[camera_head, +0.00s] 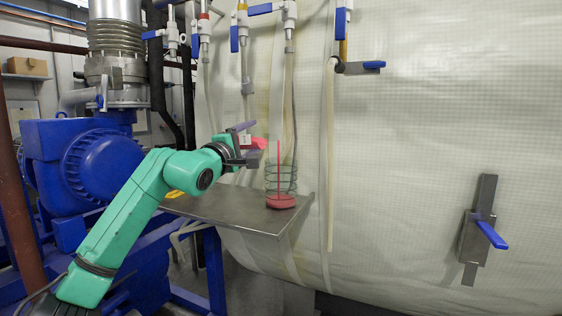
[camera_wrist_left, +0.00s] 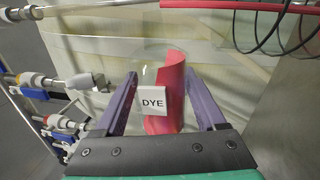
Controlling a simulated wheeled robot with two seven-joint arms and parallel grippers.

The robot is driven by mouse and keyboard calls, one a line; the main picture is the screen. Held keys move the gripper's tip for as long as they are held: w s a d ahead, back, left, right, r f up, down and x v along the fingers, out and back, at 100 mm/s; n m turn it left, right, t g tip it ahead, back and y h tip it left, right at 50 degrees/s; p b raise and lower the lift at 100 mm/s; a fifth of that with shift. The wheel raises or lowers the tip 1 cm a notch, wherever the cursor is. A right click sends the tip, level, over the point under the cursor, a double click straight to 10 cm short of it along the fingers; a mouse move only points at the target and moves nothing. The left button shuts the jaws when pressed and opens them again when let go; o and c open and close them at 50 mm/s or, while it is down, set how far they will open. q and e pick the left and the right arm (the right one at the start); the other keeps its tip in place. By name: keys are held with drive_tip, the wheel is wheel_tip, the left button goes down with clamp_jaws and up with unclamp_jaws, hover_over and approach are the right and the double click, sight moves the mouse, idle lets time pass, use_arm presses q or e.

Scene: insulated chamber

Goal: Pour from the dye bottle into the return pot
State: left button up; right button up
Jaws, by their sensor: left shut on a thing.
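My left gripper (camera_head: 248,142) is shut on the dye bottle (camera_head: 259,144), high over the left part of a metal shelf. In the left wrist view the clear bottle (camera_wrist_left: 173,88), with a white DYE label and red liquid along one side, sits between the purple fingers. The bottle lies tipped well over, its mouth towards the right. A thin, straight red stream falls from near the mouth into the return pot (camera_head: 267,181). The pot looks like a clear vessel with dark rings, upright on the shelf, with red liquid at its bottom. My right gripper is not in view.
The metal shelf (camera_head: 225,213) has bare room left of the pot and in front. A yellow object (camera_head: 174,194) lies at its left end. Hoses and blue-handled valves (camera_head: 239,36) hang above. The pale insulated wall (camera_head: 430,120) stands close behind.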

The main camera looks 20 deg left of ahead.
use_arm(q)
drive_tip(key=shift+r+m, duration=0.25)
drive_tip(key=shift+m, duration=0.15)
idle(0.6)
drive_tip(key=shift+f+m+h, duration=0.1)
drive_tip(key=shift+m+h, duration=0.3)
drive_tip(key=shift+m, duration=0.3)
idle(0.7)
